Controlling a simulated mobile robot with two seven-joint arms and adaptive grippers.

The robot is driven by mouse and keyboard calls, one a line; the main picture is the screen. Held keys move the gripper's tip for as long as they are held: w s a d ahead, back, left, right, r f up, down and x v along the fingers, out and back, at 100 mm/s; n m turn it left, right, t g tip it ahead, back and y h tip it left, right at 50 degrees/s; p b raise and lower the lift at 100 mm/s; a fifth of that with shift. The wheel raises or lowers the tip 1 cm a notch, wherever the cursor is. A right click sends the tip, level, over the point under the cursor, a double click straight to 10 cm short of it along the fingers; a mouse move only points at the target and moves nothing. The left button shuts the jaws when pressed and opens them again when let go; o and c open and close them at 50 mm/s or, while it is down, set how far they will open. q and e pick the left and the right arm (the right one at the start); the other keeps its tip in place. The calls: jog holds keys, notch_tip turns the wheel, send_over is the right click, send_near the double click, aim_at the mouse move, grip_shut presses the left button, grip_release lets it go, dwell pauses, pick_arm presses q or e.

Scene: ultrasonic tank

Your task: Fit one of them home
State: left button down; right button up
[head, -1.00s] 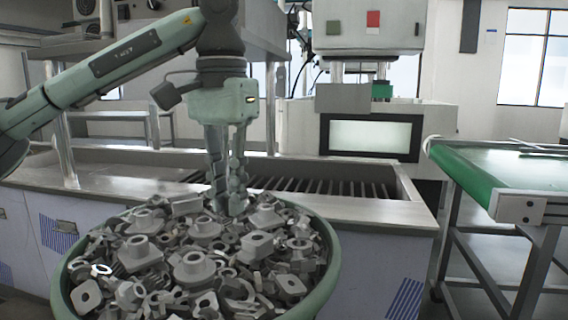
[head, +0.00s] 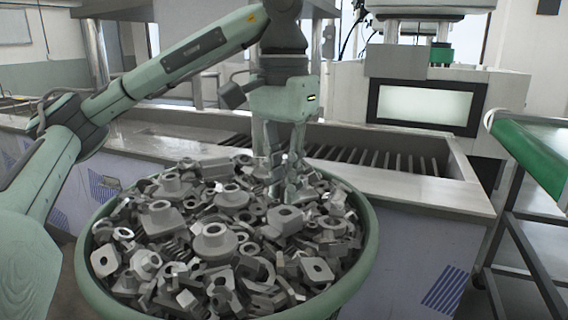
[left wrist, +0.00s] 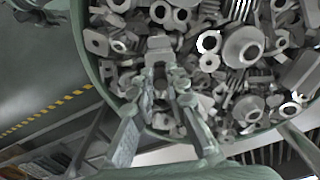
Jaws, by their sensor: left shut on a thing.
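A round green bin (head: 369,255) is heaped with loose grey metal parts, such as a flanged part (head: 213,240) and square blocks with holes. My left gripper (head: 280,188) points down into the heap near the bin's far rim. In the left wrist view its fingers (left wrist: 161,80) are shut on a grey metal part (left wrist: 158,48) among the other parts. The held part's full shape is hard to make out against the heap. My right gripper is out of view.
A steel tank (head: 455,195) with a row of bars (head: 370,158) stands behind the bin. A white machine with a lit panel (head: 415,105) is behind it.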

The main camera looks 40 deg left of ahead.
pick_arm(q)
jog(key=shift+f, duration=0.5)
jog(key=shift+s+f+b, duration=0.1)
jog(key=shift+f+b, duration=0.25)
jog(key=shift+f, duration=0.5)
dwell(1.8)
jog(key=c, duration=1.4)
grip_release()
jog(key=shift+c, duration=0.2)
notch_tip(320, 180, up, 12)
